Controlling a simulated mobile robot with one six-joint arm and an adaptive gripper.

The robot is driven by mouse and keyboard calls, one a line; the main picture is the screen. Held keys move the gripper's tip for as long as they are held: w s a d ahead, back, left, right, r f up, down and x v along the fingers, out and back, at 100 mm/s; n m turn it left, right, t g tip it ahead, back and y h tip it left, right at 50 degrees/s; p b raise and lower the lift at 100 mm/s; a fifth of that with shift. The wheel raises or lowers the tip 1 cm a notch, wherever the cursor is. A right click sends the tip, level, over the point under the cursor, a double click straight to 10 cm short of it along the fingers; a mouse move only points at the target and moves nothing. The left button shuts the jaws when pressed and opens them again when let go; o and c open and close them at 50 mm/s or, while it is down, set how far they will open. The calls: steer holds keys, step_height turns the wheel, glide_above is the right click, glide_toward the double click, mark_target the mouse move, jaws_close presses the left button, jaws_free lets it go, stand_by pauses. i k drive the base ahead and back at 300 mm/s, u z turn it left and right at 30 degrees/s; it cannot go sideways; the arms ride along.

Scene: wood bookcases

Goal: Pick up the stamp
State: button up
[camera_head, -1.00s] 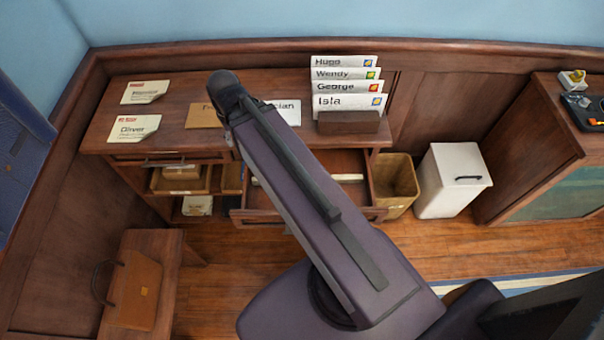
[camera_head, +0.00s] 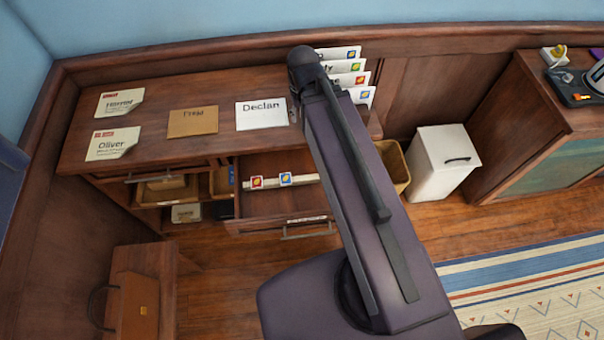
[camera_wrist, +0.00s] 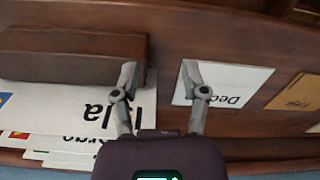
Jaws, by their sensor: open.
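Two small stamps, one red-edged (camera_head: 257,182) and one blue-edged (camera_head: 286,179), show in the head view on a pale strip inside the open desk drawer (camera_head: 270,205). My arm may hide more of the drawer's right side. My gripper (camera_wrist: 159,75) is open and empty in the wrist view, above the desk top between the Isla envelope (camera_wrist: 75,108) and the Declan envelope (camera_wrist: 228,86). The stamps are not in the wrist view. In the head view my arm mostly hides the gripper.
A wooden holder (camera_wrist: 75,55) stands by the upright named envelopes. The Declan envelope, a brown envelope (camera_head: 193,122) and two cream letters (camera_head: 119,103) (camera_head: 112,144) lie on the desk. A bin (camera_head: 393,165) and white cabinet (camera_head: 443,163) stand right of it.

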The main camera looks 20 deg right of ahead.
mark_target(285, 179)
steer(key=z, duration=0.95)
steer(key=k, duration=1.4)
steer(key=u, duration=0.65)
